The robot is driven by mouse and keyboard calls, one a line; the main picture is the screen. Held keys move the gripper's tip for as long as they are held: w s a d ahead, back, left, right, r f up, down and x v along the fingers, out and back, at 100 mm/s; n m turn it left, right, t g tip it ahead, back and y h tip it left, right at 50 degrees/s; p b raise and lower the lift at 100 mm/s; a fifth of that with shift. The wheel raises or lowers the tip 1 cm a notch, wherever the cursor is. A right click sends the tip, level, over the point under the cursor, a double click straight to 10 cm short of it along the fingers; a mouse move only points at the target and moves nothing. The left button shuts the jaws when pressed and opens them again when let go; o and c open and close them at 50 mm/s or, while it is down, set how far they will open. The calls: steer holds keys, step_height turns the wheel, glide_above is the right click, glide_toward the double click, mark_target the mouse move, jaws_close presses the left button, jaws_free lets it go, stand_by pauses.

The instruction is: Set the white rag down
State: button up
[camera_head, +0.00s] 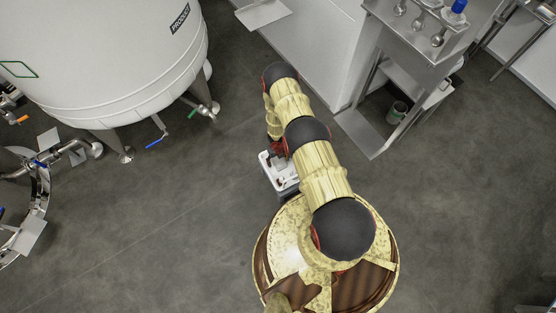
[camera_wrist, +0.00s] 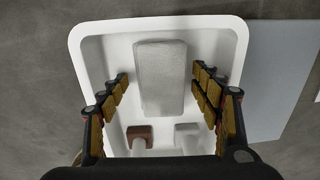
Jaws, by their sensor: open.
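The white rag (camera_wrist: 163,95), a pale rounded block shape, lies in the white tray (camera_wrist: 90,32) in the wrist view. My gripper (camera_wrist: 160,74) is open, with one finger on each side of the rag and visible gaps between. Whether the rag rests fully on the tray floor is hard to tell. In the head view the tray (camera_head: 266,160) shows beside my arm, which partly covers it; the rag cannot be made out clearly there.
A brown piece (camera_wrist: 139,136) and a small white piece (camera_wrist: 188,137) sit in the tray's near part. A grey panel (camera_wrist: 280,80) is right of the tray. A large tank (camera_head: 100,60) stands left, and a steel table (camera_head: 420,45) right. Open floor lies around.

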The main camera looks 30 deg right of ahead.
steer(key=w+d+r+m+h+p, duration=0.1)
steer(key=w+r+m+p, duration=0.15)
steer(key=r, duration=0.85)
steer(key=w+d+r+m+p, duration=0.1)
steer(key=w+r+p, duration=0.25)
steer(key=r, duration=0.75)
step_height(320, 180, up, 57)
steer(key=m+t+h, duration=0.2)
steer(key=m+t, duration=0.2)
steer(key=m, duration=1.7)
glide_above(277, 160)
steer(key=a, duration=0.3)
steer(key=s+a+r+m+y, duration=0.1)
steer(key=s+a+r+m, duration=0.2)
steer(key=s, duration=0.4)
steer(key=s+a+r+m+t+y, duration=0.1)
steer(key=s+a+r+m, duration=0.2)
steer(key=s, duration=0.4)
steer(key=s+a+r+m+y, duration=0.1)
steer(key=s+a+r+m, duration=0.2)
steer(key=s, duration=0.4)
steer(key=shift+s+a+r+m+t, duration=0.15)
steer(key=shift+s+a+m+t, duration=0.2)
steer(key=shift+a+m, duration=0.5)
